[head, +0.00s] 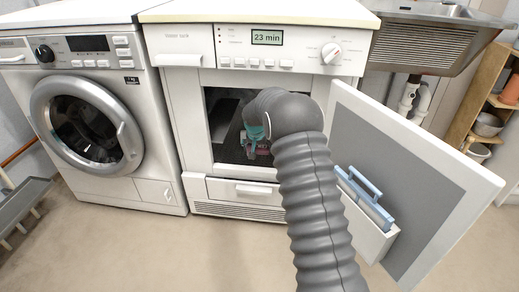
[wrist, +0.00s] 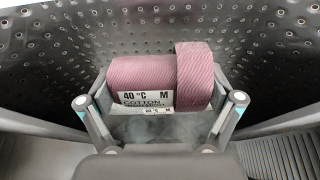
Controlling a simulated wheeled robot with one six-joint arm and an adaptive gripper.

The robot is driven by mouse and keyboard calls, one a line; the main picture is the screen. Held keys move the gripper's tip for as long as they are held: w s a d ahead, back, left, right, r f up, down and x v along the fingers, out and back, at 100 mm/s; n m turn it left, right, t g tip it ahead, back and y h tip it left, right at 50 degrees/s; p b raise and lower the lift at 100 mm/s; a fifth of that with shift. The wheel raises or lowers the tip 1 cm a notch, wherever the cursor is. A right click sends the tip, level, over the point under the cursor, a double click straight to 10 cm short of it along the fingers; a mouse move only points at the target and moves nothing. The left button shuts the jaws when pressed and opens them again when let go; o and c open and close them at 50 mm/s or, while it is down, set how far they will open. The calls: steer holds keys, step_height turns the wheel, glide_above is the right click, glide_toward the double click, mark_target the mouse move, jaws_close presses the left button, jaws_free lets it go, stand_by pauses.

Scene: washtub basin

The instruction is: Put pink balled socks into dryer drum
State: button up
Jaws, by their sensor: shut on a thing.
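The pink balled socks (wrist: 140,78) are a ribbed pink roll with a folded band and a white label reading "40 °C", "M" and "COTTON". My gripper (wrist: 160,102) is shut on them, with one finger at each side in the wrist view. The dryer drum (wrist: 60,45) is dark perforated metal behind and around the socks. In the head view my arm reaches through the dryer opening, and a little pink shows by my gripper (head: 257,136). Most of the socks are hidden there. I cannot tell whether the socks touch the drum wall.
The dryer door (head: 425,180) stands open to the right, close to my arm, with a blue-handled filter (head: 362,195) near it. A washing machine (head: 85,125) with a round shut door stands left. The floor in front is clear. A shelf (head: 495,100) stands far right.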

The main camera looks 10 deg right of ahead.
mark_target(260, 148)
steer(key=shift+w+d, duration=0.25)
steer(key=shift+w, duration=0.45)
steer(key=shift+w+d, duration=0.2)
steer(key=shift+w, duration=0.5)
steer(key=shift+w+d, duration=0.25)
steer(key=shift+w, duration=0.45)
steer(key=shift+f+b, duration=0.3)
steer(key=shift+f, duration=1.4)
steer(key=shift+f, duration=0.1)
steer(key=shift+f, duration=0.15)
steer(key=o, duration=0.8)
